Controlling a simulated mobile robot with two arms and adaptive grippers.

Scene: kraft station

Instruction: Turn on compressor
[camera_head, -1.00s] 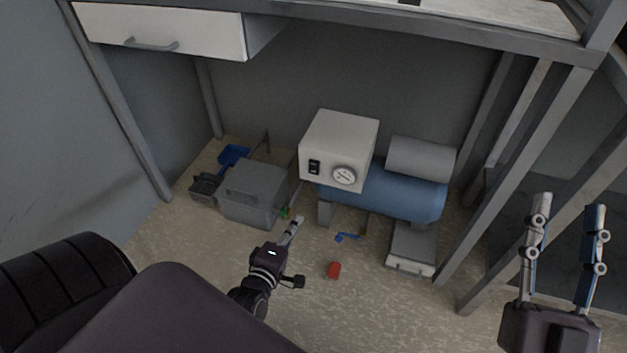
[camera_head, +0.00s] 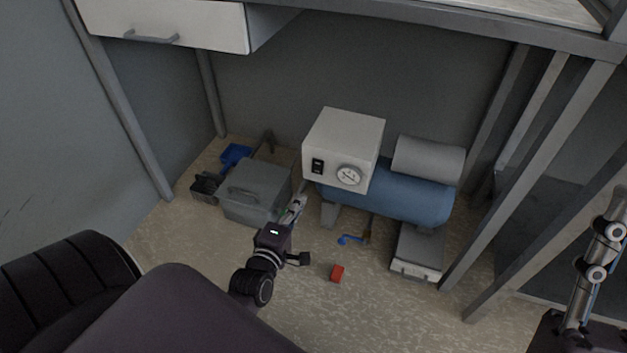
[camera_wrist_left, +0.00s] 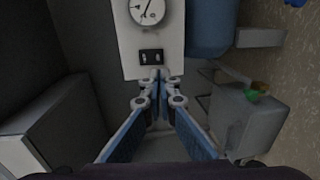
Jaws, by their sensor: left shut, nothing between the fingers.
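The compressor has a blue tank (camera_head: 400,196) and a white control box (camera_head: 345,133) with a black switch (camera_head: 318,166) and a round gauge (camera_head: 348,176) on its front. My left gripper (camera_head: 299,200) is shut and empty, just below and in front of the box's left side. In the left wrist view the shut fingertips (camera_wrist_left: 159,72) point at the black switch (camera_wrist_left: 151,57) and appear just below it; I cannot tell whether they touch. The gauge also shows in the left wrist view (camera_wrist_left: 147,10).
A grey box (camera_head: 252,190) stands left of the compressor, with a blue dustpan (camera_head: 234,156) behind it. A red block (camera_head: 337,273) and a blue item (camera_head: 348,239) lie on the floor. Table legs (camera_head: 520,200) stand at the right; a drawer (camera_head: 165,22) hangs above.

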